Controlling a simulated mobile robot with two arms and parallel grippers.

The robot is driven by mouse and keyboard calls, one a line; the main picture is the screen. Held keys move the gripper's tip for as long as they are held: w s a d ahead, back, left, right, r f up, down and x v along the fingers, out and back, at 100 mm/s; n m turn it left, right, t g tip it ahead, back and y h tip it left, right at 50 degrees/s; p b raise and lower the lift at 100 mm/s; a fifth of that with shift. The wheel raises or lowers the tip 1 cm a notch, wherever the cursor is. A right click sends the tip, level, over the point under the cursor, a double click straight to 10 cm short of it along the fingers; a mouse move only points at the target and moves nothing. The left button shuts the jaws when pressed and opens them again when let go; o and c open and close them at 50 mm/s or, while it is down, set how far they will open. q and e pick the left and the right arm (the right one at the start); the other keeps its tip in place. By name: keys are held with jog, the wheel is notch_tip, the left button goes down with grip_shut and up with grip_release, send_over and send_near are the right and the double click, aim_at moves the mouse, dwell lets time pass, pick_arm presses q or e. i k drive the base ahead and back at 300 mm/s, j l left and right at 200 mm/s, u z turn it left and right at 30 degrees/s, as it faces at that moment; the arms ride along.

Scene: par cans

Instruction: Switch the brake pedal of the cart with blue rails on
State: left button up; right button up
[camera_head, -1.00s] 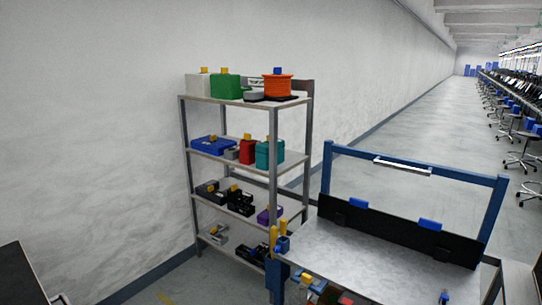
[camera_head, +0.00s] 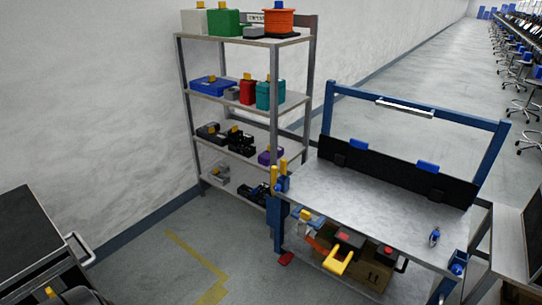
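The cart with blue rails (camera_head: 495,150) stands at the right in the head view. It has a blue upright frame, a grey top and a black back panel with blue clips. A small red piece (camera_head: 285,258), which may be the brake pedal, sits low by its front left leg, near the floor. It is too small to tell whether it is pressed or raised. Neither of my grippers is in view.
A metal shelf rack (camera_head: 247,38) with boxes stands behind against the wall. A dark cart (camera_head: 28,245) with a metal handle is at the left. A cardboard box (camera_head: 372,272) sits under the blue cart's top. Floor with yellow tape (camera_head: 200,262) lies clear between the carts.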

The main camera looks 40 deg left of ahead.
aim_at(286, 259)
jog(key=u, duration=1.1)
jog(key=i+l, duration=0.55)
jog(key=l, duration=0.2)
jog(key=i+l, duration=0.6)
jog(key=l+u, duration=0.1)
jog(key=u, duration=1.1)
